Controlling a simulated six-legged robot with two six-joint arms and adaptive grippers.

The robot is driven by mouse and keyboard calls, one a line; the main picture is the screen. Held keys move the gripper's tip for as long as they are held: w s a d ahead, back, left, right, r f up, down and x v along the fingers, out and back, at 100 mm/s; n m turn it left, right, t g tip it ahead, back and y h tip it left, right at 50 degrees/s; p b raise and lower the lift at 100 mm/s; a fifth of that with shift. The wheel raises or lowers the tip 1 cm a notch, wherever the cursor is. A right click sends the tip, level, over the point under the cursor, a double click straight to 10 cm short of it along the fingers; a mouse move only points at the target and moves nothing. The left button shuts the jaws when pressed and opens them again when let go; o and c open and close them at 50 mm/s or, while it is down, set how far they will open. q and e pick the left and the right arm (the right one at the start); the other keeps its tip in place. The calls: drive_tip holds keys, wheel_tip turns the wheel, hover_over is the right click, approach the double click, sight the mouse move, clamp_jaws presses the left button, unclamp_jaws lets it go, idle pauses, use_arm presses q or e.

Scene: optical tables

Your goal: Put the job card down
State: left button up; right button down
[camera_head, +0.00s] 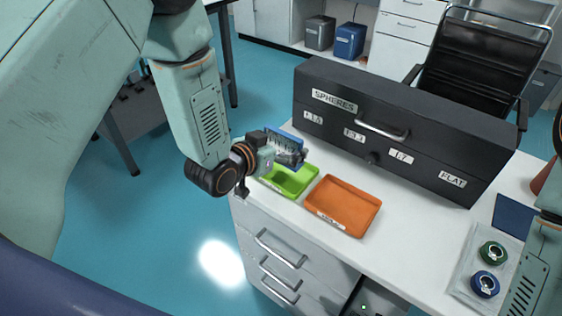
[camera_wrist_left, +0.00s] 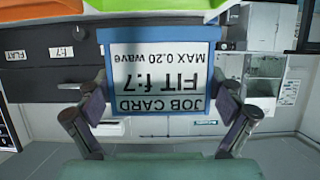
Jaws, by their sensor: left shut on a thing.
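The job card (camera_wrist_left: 160,78) is a white plate in a blue frame, printed "JOB CARD FIT f:7 MAX 0.20 wave". It reads upside down in the left wrist view. My left gripper (camera_wrist_left: 163,90) is shut on the card, with one finger at each side edge. In the head view the gripper (camera_head: 280,152) holds the blue-framed card (camera_head: 287,137) above the back of the green tray (camera_head: 292,184), near the left end of the white table (camera_head: 408,238). My right gripper is out of view.
An orange tray (camera_head: 343,204) lies right of the green one. A black case (camera_head: 395,130) labelled "SPHERES" and "FLAT" stands behind. At right are a clear holder with green (camera_head: 492,252) and blue (camera_head: 485,284) rings and a dark blue mat (camera_head: 515,217). The middle table is clear.

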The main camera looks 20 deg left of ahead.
use_arm(q)
drive_tip(key=shift+w+f, duration=0.1)
drive_tip(key=shift+f, duration=0.4)
drive_tip(key=f, duration=0.2)
drive_tip(key=f+b, duration=0.1)
drive_tip(key=shift+d+f, duration=0.15)
drive_tip(key=shift+d, duration=0.1)
drive_tip(key=shift+a+f, duration=0.1)
drive_tip(key=shift+f, duration=0.15)
drive_tip(key=shift+a, duration=0.15)
drive_tip(key=shift+f, duration=0.15)
drive_tip(key=o, duration=0.7)
drive_tip(key=shift+d, duration=0.2)
drive_tip(key=shift+c, duration=0.2)
drive_tip(key=shift+o, duration=0.5)
drive_tip(key=shift+a, duration=0.15)
